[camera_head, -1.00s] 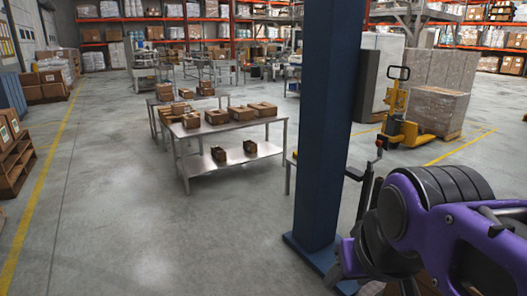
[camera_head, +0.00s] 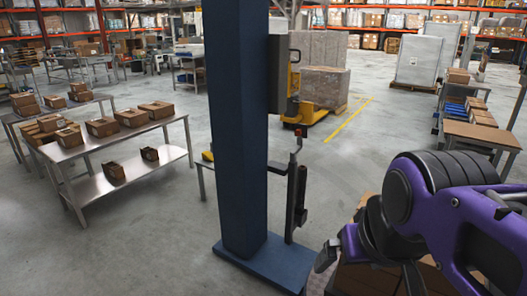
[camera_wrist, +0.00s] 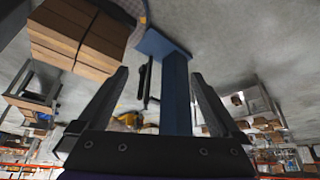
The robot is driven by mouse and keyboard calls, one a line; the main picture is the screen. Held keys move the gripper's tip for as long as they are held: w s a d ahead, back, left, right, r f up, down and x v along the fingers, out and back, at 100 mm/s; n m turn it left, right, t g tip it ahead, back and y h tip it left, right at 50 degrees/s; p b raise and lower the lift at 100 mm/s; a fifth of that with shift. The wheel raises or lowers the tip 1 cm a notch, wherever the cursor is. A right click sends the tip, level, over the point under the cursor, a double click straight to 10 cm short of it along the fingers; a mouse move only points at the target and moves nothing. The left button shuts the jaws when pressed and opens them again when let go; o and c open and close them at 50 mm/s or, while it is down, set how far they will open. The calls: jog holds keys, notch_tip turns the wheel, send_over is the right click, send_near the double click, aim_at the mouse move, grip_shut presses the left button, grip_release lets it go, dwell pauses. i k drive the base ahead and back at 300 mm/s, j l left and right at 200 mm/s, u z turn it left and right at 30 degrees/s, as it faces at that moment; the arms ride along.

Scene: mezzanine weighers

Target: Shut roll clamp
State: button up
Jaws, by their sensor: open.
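I cannot make out a roll clamp for certain in either view. A dark upright device (camera_head: 297,195) with a red-topped post stands just right of a blue column (camera_head: 238,130) in the head view; I cannot tell what it is. It seems to show again as a dark thin shape (camera_wrist: 147,80) beside the column (camera_wrist: 175,95) in the wrist view, which is upside down. My gripper (camera_wrist: 160,74) is open and empty, with its two fingers wide apart. Nothing lies between them at close range. In the head view, my purple arm is at the lower right.
Stacked brown cartons (camera_wrist: 80,35) show close by in the wrist view. The column's blue base plate (camera_head: 262,262) sits on the floor ahead. A metal table (camera_head: 85,150) with boxes stands left. A yellow pallet truck (camera_head: 306,112) is behind. A brown-topped bench (camera_head: 484,134) stands right.

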aim_at(301, 130)
jog(key=i+j, duration=0.3)
jog(key=i+j+u, duration=0.3)
jog(key=i, duration=0.2)
jog(key=i+u, duration=0.3)
jog(key=i, duration=0.2)
jog(key=i+j+z, duration=0.1)
jog(key=i+z, duration=0.35)
jog(key=i+j+z, duration=0.2)
jog(key=z, duration=0.25)
jog(key=i, duration=0.15)
